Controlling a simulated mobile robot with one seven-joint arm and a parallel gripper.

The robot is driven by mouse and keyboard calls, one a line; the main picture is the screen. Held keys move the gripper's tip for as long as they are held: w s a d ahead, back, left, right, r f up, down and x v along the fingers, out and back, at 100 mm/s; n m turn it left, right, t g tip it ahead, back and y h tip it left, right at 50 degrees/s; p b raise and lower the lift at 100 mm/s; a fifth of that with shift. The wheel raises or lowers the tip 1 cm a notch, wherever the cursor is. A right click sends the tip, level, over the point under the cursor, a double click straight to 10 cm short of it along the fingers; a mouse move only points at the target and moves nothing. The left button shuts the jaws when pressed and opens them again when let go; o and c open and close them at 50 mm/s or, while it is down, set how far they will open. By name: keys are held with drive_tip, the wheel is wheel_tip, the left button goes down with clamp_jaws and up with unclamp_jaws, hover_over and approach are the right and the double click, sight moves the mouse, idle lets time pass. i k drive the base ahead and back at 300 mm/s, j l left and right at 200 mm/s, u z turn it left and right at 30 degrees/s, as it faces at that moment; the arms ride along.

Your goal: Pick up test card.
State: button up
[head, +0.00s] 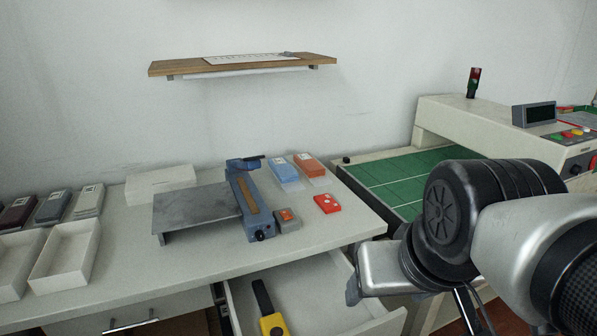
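A small flat red piece with white marks (327,203) lies on the right part of the worktop, to the right of the blue-framed tool. It may be the test card; its print is too small to read. My arm comes in from the lower right. Its silver end (385,268) hangs in front of the worktop's right edge and the open drawer, well apart from the red piece. The fingers of my gripper do not show clearly, so I cannot see whether it is open or holds anything.
A blue-framed tool (247,205) stands beside a grey metal plate (195,207). Blue (283,171) and orange (309,166) pieces lie behind. The open drawer (340,300) holds a yellow-and-black device (272,322). A conveyor machine (465,118) with green belt stands right; white trays (65,255) stand left.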

sight(326, 201)
drive_tip(key=l+u, duration=0.35)
drive_tip(key=l, duration=0.4)
drive_tip(key=l+u, duration=0.3)
drive_tip(key=l, duration=0.45)
drive_tip(key=i, duration=0.05)
